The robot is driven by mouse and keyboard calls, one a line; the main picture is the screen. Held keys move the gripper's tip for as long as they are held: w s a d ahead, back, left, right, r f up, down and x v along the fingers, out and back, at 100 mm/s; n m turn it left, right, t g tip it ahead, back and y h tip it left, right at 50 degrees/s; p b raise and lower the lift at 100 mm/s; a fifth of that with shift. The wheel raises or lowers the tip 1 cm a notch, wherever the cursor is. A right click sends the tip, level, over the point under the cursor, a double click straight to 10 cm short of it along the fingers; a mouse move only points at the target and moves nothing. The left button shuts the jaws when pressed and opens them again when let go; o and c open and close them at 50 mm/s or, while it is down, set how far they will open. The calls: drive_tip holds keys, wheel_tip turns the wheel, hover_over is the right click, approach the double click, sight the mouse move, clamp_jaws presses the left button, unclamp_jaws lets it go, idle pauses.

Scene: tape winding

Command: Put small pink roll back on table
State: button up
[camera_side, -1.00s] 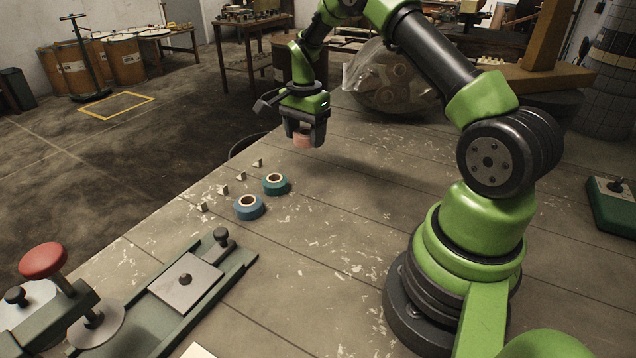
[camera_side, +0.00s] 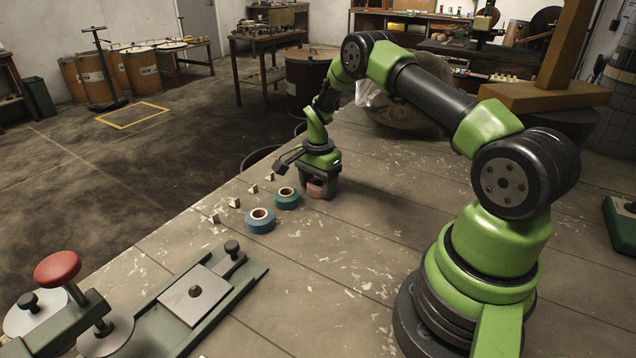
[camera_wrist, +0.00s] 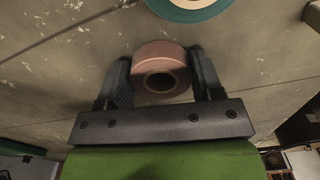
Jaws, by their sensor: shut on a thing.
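The small pink roll (camera_side: 316,189) is between the fingers of my gripper (camera_side: 318,190), low at the table top, to the right of the teal roll. Whether the roll touches the table is hard to tell. In the wrist view the pink roll (camera_wrist: 161,72) sits between the two dark fingers of my gripper (camera_wrist: 160,80), its round hole facing the camera. My gripper is shut on it. The table (camera_side: 330,270) is made of worn grey boards.
A teal roll (camera_side: 286,201) and a blue roll (camera_side: 260,224) stand just left of my gripper; the teal one also shows in the wrist view (camera_wrist: 188,12). Several small pale wedges (camera_side: 234,203) lie near the table's left edge. A winding fixture (camera_side: 170,300) stands at front left. The middle of the table is clear.

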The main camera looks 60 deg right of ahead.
drive_tip(key=o, duration=1)
drive_tip(key=s+a+r+n+t, duration=0.1)
drive_tip(key=a+r+n, duration=0.15)
drive_tip(key=r, duration=0.85)
drive_tip(key=a+r+n+t, duration=0.1)
drive_tip(key=a+r, duration=0.3)
drive_tip(key=r, duration=0.7)
drive_tip(key=s+a+r+n+t, duration=0.4)
drive_tip(key=s+a+r+n, duration=0.4)
drive_tip(key=s+a+r, duration=0.3)
drive_tip(key=s+a+n, duration=0.1)
drive_tip(key=s, duration=0.2)
drive_tip(key=s+a+f+n+y, duration=0.1)
drive_tip(key=s, duration=0.2)
drive_tip(key=s+a+f+n+t+y, duration=0.1)
drive_tip(key=s+a+n, duration=0.1)
drive_tip(key=shift+s, duration=0.4)
drive_tip(key=shift+d, duration=0.1)
